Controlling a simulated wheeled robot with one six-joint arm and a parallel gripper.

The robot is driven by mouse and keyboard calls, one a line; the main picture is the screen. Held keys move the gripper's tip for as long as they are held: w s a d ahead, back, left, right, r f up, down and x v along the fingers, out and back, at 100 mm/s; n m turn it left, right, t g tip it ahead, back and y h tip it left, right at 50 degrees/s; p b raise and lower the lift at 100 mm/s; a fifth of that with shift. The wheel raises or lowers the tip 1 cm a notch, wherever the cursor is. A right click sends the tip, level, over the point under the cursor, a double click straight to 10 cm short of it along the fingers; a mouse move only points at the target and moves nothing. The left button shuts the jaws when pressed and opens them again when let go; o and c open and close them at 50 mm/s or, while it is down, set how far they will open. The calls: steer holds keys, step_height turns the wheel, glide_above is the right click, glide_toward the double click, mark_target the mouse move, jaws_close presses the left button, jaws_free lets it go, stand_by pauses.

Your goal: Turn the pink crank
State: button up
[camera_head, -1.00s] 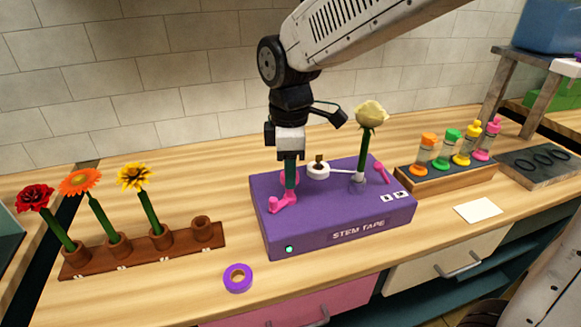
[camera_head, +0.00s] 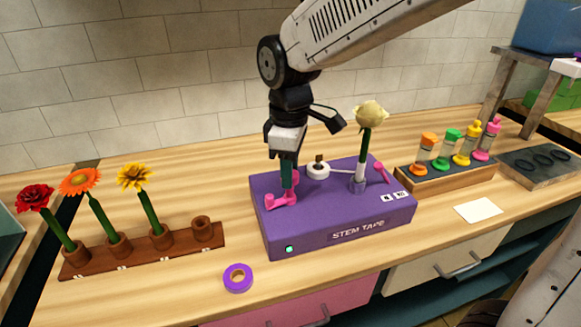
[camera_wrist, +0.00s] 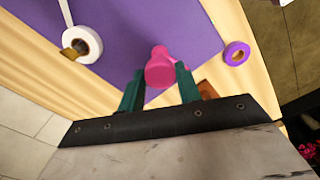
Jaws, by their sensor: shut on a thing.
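The pink crank (camera_head: 280,201) sits on the left part of the top of the purple stem tape machine (camera_head: 345,226). My gripper (camera_head: 289,182) points down at the crank and is shut on its upright handle. In the wrist view the pink crank (camera_wrist: 159,68) shows between the two green fingers of my gripper (camera_wrist: 160,88). A white tape roll (camera_head: 318,170) sits behind, with tape running towards the stem.
A purple tape roll (camera_head: 238,278) lies in front of the machine. A brown rack (camera_head: 85,263) with three flowers stands left. A wooden rack (camera_head: 450,179) of coloured bottles and a white card (camera_head: 478,210) are at right.

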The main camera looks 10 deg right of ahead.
steer(key=o, duration=1)
step_height(320, 180, up, 8)
steer(key=shift+f, duration=0.1)
